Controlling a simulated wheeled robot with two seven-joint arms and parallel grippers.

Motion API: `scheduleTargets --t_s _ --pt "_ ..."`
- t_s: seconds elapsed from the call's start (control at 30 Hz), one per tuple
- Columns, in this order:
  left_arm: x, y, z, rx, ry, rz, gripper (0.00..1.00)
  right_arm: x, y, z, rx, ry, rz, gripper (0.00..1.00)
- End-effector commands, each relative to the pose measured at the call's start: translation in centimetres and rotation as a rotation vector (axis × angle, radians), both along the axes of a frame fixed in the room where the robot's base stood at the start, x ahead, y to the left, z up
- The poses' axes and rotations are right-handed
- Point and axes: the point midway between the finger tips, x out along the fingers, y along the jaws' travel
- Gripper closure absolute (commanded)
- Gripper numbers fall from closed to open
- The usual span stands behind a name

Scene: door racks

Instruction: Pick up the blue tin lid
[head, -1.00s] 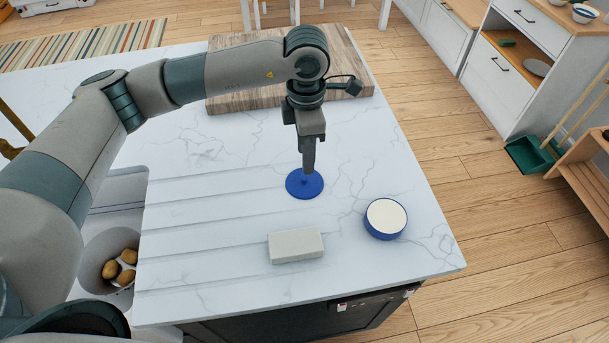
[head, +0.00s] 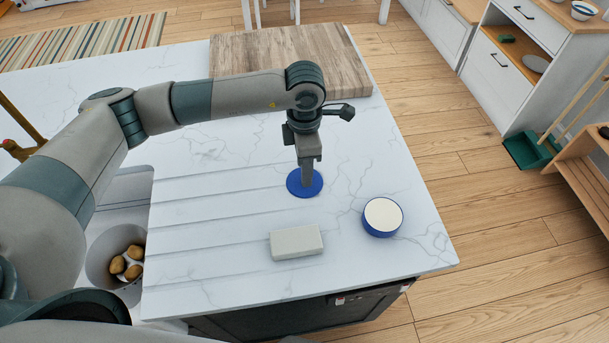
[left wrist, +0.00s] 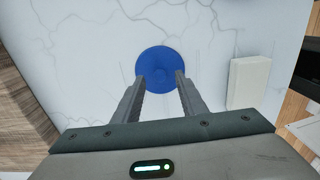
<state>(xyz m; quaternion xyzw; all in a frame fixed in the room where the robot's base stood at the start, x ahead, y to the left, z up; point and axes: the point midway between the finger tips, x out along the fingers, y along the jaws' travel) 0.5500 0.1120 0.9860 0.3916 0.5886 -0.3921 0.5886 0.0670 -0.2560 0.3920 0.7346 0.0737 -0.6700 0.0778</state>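The blue tin lid (head: 303,183) lies flat on the white marble counter; it is a round disc and also shows in the left wrist view (left wrist: 164,60). My left gripper (head: 307,184) points straight down over the lid, its tips at or just above it. In the left wrist view the two fingers of the left gripper (left wrist: 160,76) are apart, with the lid's near part between their tips and nothing gripped. I cannot tell whether the fingers touch the lid. In the head view the fingers hide part of the lid. My right gripper is not in view.
A blue tin with a cream top (head: 382,217) stands to the right, near the counter's edge. A pale block (head: 296,242) lies in front of the lid. A wooden board (head: 345,68) lies behind. A bowl of potatoes (head: 100,256) is at left. The counter around the lid is clear.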

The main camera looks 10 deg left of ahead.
Motion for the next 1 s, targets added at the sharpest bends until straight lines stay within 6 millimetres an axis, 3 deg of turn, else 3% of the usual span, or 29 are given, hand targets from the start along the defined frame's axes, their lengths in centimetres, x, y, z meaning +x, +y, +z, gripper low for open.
scheduleTargets --t_s 0.23,0.67,0.7,0.87,1.0 --pt "0.0 0.0 -2.0 0.002 0.001 0.002 0.62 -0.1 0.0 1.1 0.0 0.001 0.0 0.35" --pt "0.0 0.0 -2.0 0.001 0.0 0.001 0.62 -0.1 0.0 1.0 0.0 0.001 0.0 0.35" --pt "0.0 0.0 -2.0 0.0 0.0 0.001 0.64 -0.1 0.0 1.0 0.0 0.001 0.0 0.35" --pt "0.0 0.0 -2.0 0.0 0.0 0.001 1.0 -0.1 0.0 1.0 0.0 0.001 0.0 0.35" --pt "0.0 0.0 -2.0 0.0 0.0 0.001 1.0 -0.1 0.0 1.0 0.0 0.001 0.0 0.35"
